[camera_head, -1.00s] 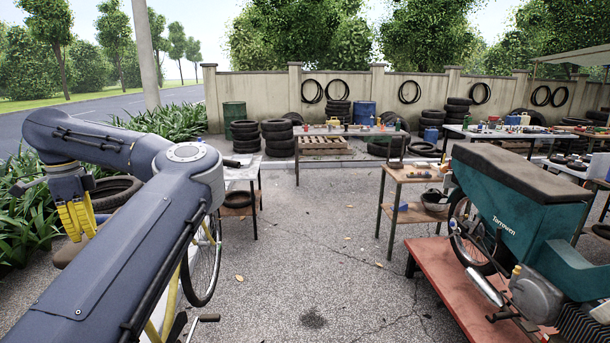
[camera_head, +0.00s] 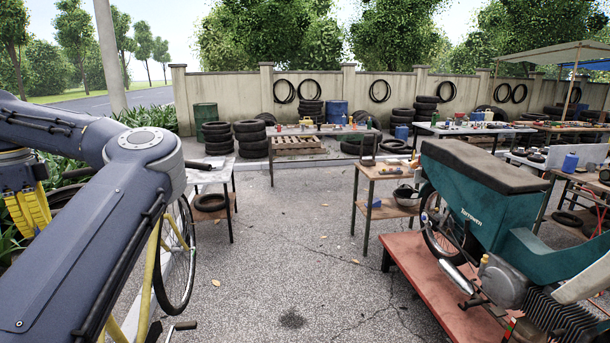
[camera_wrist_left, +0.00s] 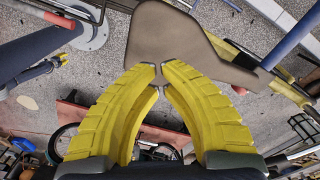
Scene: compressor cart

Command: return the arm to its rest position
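My left arm (camera_head: 105,225) reaches in from the left edge in the head view, bent at a large elbow joint. My left gripper (camera_head: 30,232) hangs at the far left edge with its yellow fingers pointing down. In the left wrist view, the fingers of this gripper (camera_wrist_left: 161,76) curve together, tips almost touching, with nothing held between them. A brown saddle-shaped seat (camera_wrist_left: 180,40) shows beyond the fingertips, apart from them as far as I can tell. My right arm and gripper are out of view.
A yellow-framed bicycle (camera_head: 180,240) stands beside and partly behind my left arm. A small table (camera_head: 208,177) is just beyond it. A teal motorcycle (camera_head: 490,210) stands on a red platform (camera_head: 432,280) at right. The paved middle floor (camera_head: 285,250) is clear.

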